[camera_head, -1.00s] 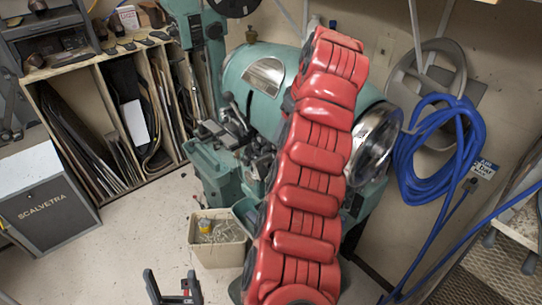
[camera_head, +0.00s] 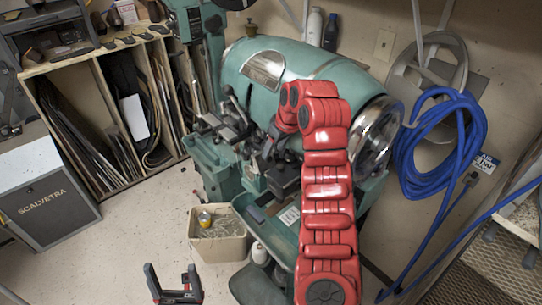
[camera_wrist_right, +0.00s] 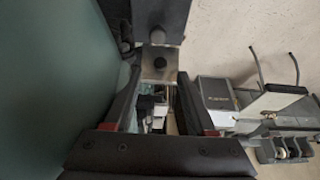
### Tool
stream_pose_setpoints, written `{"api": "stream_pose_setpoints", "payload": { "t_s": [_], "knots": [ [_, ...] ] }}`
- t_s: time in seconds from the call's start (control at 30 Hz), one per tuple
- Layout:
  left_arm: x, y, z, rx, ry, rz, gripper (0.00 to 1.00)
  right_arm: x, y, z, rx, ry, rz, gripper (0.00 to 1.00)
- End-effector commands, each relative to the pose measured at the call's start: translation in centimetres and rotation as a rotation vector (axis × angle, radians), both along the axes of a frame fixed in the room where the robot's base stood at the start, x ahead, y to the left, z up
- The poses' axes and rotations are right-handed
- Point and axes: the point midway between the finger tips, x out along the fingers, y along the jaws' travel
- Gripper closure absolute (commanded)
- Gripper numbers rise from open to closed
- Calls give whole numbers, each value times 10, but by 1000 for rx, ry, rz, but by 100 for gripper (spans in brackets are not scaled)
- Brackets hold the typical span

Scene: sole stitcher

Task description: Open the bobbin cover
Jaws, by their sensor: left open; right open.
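The teal stitching machine (camera_head: 300,75) fills the middle of the head view, with dark mechanisms on its left front. I cannot tell for sure which part is the bobbin cover. In the right wrist view a small metal plate with a dark round knob (camera_wrist_right: 160,63) lies just beyond my right gripper (camera_wrist_right: 158,88). That gripper is open, its two fingers apart with nothing held; contact with the plate cannot be told. In the head view my red right arm reaches the machine's front and hides part of it. My left gripper (camera_head: 172,271) is open and empty, low over the floor.
A bin (camera_head: 218,240) stands on the floor before the machine. A wooden rack (camera_head: 105,110) of flat sheets and a grey cabinet (camera_head: 45,205) stand at left. A blue hose (camera_head: 440,150) hangs on the right wall. Floor between cabinet and bin is clear.

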Motion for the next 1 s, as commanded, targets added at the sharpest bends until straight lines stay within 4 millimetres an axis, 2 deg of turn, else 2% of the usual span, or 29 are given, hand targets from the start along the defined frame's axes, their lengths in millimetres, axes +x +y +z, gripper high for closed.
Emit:
{"api": "stream_pose_setpoints", "payload": {
  "t_s": [0.13,0.2,0.4,0.7,1.0],
  "knots": [
    [0,0,-6,0,0,0,18,4,1,-14,3,-3,-3,44],
    [0,0,3,0,0,0,18,7,6,-18,5,0,1,44],
    [0,0,7,0,0,0,18,12,8,-36,3,-1,-2,44],
    [0,0,7,0,0,0,18,13,9,-39,3,-3,-2,46],
    [0,0,7,0,0,0,18,13,9,-38,3,-3,-2,100]
  ]
}}
